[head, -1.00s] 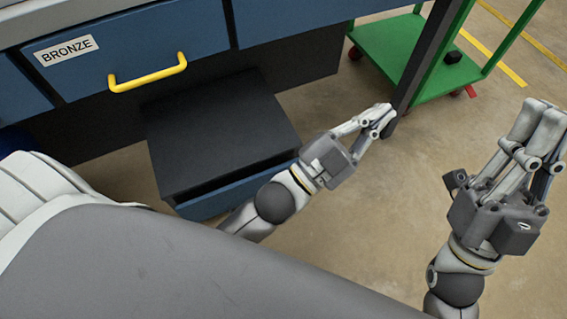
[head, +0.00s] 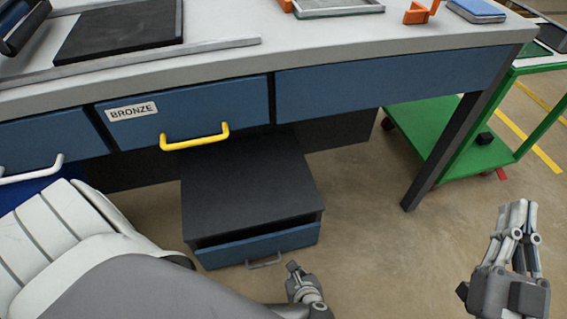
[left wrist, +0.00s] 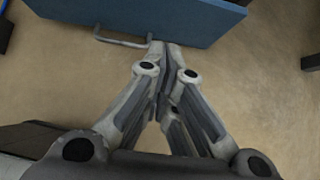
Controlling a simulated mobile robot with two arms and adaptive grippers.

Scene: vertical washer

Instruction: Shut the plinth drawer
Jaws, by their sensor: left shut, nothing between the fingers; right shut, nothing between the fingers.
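The plinth drawer (head: 258,247) is low under the bench, with a blue front and a thin grey handle (head: 265,263). It stands open, with a dark gap between its front and the black plinth top (head: 245,185). In the left wrist view the blue front (left wrist: 150,15) and handle (left wrist: 122,41) are at the top. My left gripper (head: 293,268) is just in front of the drawer, right of the handle. Its shut fingers (left wrist: 160,52) end near the front and handle; contact is unclear. My right gripper (head: 517,210) is shut and empty, at lower right.
The bench (head: 400,48) has blue drawers above, one labelled BRONZE (head: 132,111) with a yellow handle (head: 195,137). A dark bench leg (head: 440,155) and a green cart (head: 435,125) stand to the right. Floor in front of the plinth, toward the right, is clear.

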